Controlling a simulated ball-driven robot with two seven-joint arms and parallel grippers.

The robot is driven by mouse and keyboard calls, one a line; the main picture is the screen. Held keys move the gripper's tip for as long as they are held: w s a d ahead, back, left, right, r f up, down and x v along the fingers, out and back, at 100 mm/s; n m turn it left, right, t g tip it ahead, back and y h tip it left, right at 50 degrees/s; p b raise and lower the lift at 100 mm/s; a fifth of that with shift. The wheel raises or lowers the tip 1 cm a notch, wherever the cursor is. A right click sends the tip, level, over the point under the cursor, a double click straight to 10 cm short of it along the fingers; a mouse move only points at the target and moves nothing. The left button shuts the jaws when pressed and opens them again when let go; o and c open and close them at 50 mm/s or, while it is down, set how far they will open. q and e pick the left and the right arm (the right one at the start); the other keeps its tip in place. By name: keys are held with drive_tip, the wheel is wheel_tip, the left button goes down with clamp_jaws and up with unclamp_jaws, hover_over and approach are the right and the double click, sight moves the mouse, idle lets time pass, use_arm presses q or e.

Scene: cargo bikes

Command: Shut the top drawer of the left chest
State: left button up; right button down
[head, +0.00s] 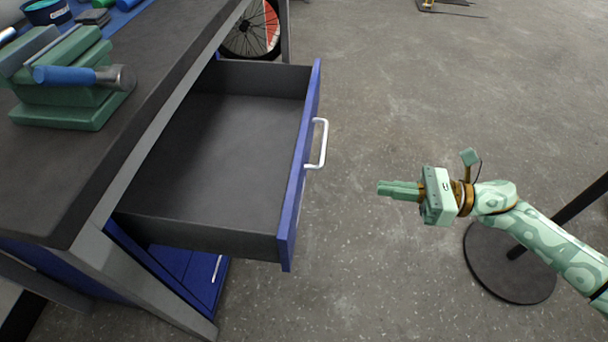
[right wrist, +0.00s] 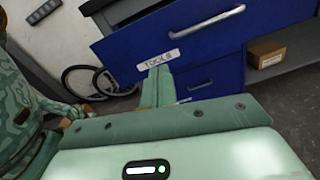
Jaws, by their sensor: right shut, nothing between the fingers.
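The top drawer (head: 300,165) stands pulled out from the chest under the dark workbench, with a blue front and a white handle (head: 321,144). Its grey inside looks empty. My right gripper (head: 382,188) is shut and empty, to the right of the drawer front and apart from it, its fingers pointing at the drawer. In the right wrist view the fingers (right wrist: 155,85) point toward the blue drawer front (right wrist: 185,40), which bears a white label reading TOOLS. A lower blue drawer (head: 188,272) shows beneath the open one. My left gripper is not in view.
The workbench top (head: 150,50) carries a green vise (head: 70,110) and a blue-handled hammer (head: 85,76). A bike wheel (head: 252,30) is behind the bench. A round dark stand base (head: 510,265) is on the floor below my right arm. Floor between drawer and gripper is clear.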

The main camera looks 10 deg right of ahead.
drive_tip(key=n, duration=0.2)
drive_tip(key=b, duration=0.2)
approach(301, 183)
drive_tip(key=x, duration=0.5)
drive_tip(key=shift+w+a+f, duration=0.15)
drive_tip(key=shift+w+a, duration=0.1)
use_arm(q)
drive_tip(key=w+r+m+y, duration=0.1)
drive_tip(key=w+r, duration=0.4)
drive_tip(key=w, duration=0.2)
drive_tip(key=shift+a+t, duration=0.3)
use_arm(e)
drive_tip(key=shift+w+a, duration=0.15)
drive_tip(key=shift+a, duration=0.45)
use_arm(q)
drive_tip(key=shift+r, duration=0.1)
